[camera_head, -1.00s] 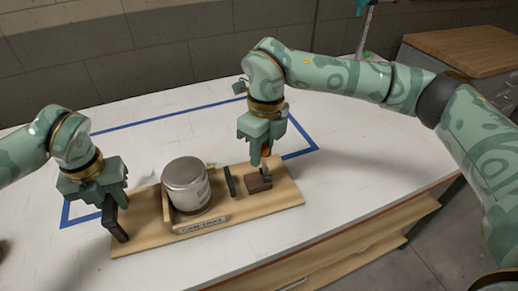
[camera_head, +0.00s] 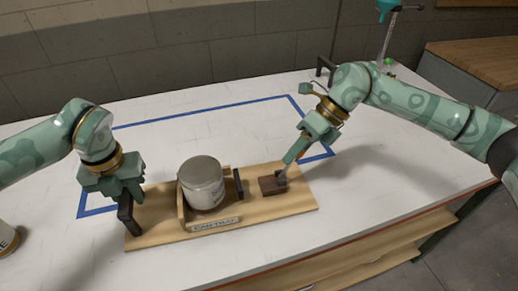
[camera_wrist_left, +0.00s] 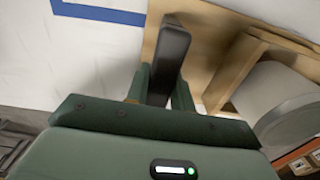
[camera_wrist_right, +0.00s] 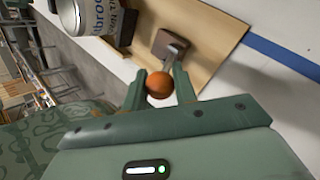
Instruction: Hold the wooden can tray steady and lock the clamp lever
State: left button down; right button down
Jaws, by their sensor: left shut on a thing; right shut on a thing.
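The wooden can tray (camera_head: 165,219) lies on the white table with a labelled front. A silver-lidded can (camera_head: 203,183) stands in its wooden holder. My left gripper (camera_head: 124,197) is shut on the black handle (camera_head: 126,222) at the tray's left end; the handle also shows between the fingers in the left wrist view (camera_wrist_left: 167,62). A black clamp pad (camera_head: 238,183) stands close to the can's right side. The brown clamp block (camera_head: 268,186) carries a metal lever (camera_head: 283,176) leaning right. My right gripper (camera_head: 293,156) is shut on its orange ball knob (camera_wrist_right: 159,85).
Blue tape (camera_head: 210,110) outlines a rectangle on the table, and the tray overlaps its front. Another can (camera_head: 8,238) is partly in view at the left edge. The table behind the tray is clear. A wooden-topped cabinet (camera_head: 475,62) stands at the back right.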

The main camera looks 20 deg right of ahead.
pick_arm(q)
jog(key=shift+a, duration=0.1)
pick_arm(e)
jog(key=shift+d+f+y, duration=0.5)
jog(key=shift+d+y, duration=0.2)
jog(key=shift+y, duration=0.1)
jog(key=c, duration=1.1)
grip_release()
jog(key=shift+r, duration=0.1)
pick_arm(q)
jog(key=c, duration=1.1)
grip_release()
pick_arm(e)
jog(key=v, duration=1.2)
jog(key=shift+d, duration=0.1)
